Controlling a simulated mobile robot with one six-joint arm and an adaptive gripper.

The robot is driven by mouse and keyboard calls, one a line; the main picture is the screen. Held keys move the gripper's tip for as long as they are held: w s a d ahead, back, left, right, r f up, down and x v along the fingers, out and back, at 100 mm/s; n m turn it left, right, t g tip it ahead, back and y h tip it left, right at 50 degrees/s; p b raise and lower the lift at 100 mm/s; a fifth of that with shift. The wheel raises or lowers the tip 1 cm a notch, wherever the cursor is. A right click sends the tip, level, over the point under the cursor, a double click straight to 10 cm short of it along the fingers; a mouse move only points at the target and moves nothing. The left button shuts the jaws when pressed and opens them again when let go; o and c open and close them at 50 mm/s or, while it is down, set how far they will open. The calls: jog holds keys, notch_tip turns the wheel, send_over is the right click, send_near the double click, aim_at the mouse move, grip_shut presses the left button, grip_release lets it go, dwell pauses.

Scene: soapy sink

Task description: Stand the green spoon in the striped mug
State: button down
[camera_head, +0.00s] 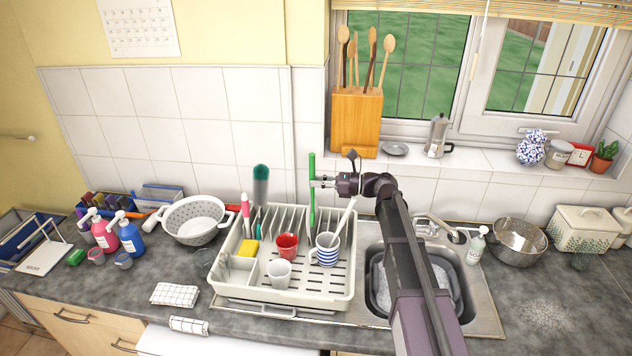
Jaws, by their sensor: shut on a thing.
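The green spoon (312,212) is long and nearly upright. My gripper (315,183) comes from the right and is shut on its upper part. The spoon's lower end shows just left of the striped mug's rim, and I cannot tell whether it is above, behind or touching the rack. The blue-and-white striped mug (325,254) stands upright in the right part of the dish rack (236,289). A pale utensil (346,214) leans out of the mug to the upper right.
A red mug (287,246), a white mug (279,274) and a yellow sponge (248,248) are in the rack. A green-topped brush (261,176) and a pink-handled utensil (245,209) stand at its left. The sink (478,301) lies right, partly behind my arm.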

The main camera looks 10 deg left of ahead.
jog(key=w+d+f+b, duration=0.1)
jog(key=f+b, duration=0.6)
jog(key=w+d+f+b, duration=0.2)
jog(key=f+b, duration=0.5)
jog(key=shift+d+f, duration=0.2)
jog(key=shift+d, duration=0.1)
dwell(1.2)
dwell(0.4)
jog(key=c, duration=0.5)
grip_release()
jog(key=shift+d, duration=0.1)
jog(key=d, duration=1.1)
jog(key=shift+s+d, duration=0.25)
jog(key=shift+d, duration=0.15)
dwell(0.5)
